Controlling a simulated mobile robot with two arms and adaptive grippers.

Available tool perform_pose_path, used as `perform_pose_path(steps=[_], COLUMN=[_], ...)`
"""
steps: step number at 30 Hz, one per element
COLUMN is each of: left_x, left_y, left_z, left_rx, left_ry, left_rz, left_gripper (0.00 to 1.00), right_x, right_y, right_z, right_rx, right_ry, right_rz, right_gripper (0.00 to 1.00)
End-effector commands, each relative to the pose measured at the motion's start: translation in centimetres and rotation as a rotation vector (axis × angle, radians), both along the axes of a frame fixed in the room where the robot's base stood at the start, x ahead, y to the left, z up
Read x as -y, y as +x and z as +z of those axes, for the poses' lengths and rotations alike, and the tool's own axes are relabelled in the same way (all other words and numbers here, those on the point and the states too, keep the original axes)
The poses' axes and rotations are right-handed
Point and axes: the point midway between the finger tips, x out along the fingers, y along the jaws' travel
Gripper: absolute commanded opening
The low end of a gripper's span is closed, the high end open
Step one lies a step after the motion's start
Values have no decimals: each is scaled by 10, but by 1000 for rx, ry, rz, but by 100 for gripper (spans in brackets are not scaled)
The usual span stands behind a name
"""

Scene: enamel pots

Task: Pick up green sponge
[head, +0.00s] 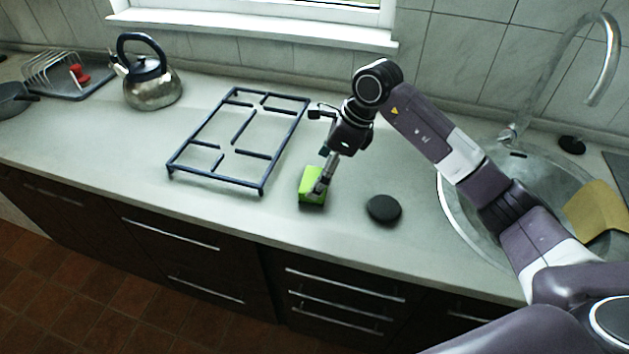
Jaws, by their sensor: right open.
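The green sponge (309,186) lies on the counter between the dark stove grate and a black disc. My right gripper (322,185) is open and reaches down over the sponge from above. One finger overlaps the sponge's right side in the picture and hides part of it. I cannot tell whether the fingers touch the sponge. My left gripper is not in view.
A dark stove grate (206,146) lies left of the sponge, and a black disc (384,209) lies to its right. A kettle (151,88) and dish rack (68,77) stand farther left. The sink (451,208), faucet (606,62) and yellow cloth (597,213) are right.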

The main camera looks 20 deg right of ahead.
Motion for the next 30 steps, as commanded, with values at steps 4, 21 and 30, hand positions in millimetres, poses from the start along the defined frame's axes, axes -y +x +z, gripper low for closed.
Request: perform_pose_path(steps=[4,21,30], left_x=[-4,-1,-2], left_y=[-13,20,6], left_z=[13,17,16], left_rx=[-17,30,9], left_ry=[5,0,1], left_rz=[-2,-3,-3], left_gripper=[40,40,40], right_x=[-4,-9,-9], right_y=[3,8,8], right_z=[-21,-39,-39], right_rx=[-6,-1,-1], right_ry=[2,2,2], right_rz=[0,-1,-1], right_gripper=[89,72,55])
